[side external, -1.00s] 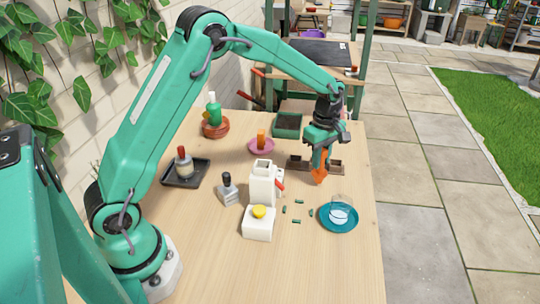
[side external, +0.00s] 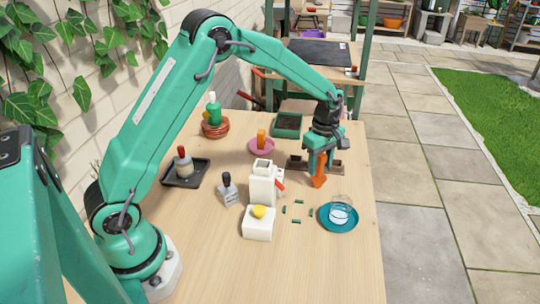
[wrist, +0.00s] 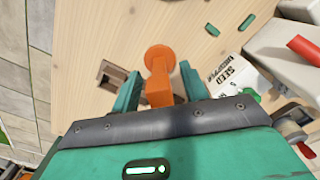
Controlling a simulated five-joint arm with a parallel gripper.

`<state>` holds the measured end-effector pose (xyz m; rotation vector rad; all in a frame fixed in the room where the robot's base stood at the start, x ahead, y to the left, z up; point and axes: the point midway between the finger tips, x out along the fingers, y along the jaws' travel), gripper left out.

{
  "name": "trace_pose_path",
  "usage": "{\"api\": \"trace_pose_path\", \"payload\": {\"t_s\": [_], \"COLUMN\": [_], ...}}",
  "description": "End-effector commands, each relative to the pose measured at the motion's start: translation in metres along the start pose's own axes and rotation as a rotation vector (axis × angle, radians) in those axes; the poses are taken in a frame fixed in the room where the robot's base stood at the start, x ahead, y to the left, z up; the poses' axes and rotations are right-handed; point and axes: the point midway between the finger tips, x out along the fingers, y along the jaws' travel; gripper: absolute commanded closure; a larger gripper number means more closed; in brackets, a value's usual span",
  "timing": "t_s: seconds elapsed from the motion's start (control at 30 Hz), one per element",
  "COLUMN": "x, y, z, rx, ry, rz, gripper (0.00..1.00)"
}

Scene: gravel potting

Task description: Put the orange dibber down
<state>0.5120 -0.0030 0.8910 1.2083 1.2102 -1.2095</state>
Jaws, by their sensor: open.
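The orange dibber (side external: 319,172) is at the near side of a dark brown block rack (side external: 300,165), below my gripper (side external: 320,158). In the wrist view the dibber (wrist: 158,82) lies between the two green jaws of my gripper (wrist: 160,90), with a gap on each side. The jaws are open and apart from it. Its round orange end is farthest from the wrist camera. My gripper hides its upper part in the side view, and I cannot tell whether its lower end rests on the table or the rack. Part of the rack (wrist: 112,76) shows left of it.
A teal saucer with a glass (side external: 339,214) stands to the right front. A white dispenser (side external: 263,183) and a white box with a yellow top (side external: 258,222) stand left of the gripper. Several small green pieces (side external: 297,221) lie between. A pink saucer (side external: 261,146) and green tray (side external: 288,125) are behind.

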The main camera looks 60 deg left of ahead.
Motion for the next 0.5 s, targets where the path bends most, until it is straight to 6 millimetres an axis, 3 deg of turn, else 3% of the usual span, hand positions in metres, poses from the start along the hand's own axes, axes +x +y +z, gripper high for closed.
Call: {"api": "trace_pose_path", "payload": {"t_s": [0.27,0.5], "x": [-0.011,-0.041], "y": [0.001,0.001], "z": [0.0,0.0], "rx": [0.0,0.0], "ry": [0.0,0.0], "rz": [0.003,0.005], "gripper": [0.56,0.56]}}
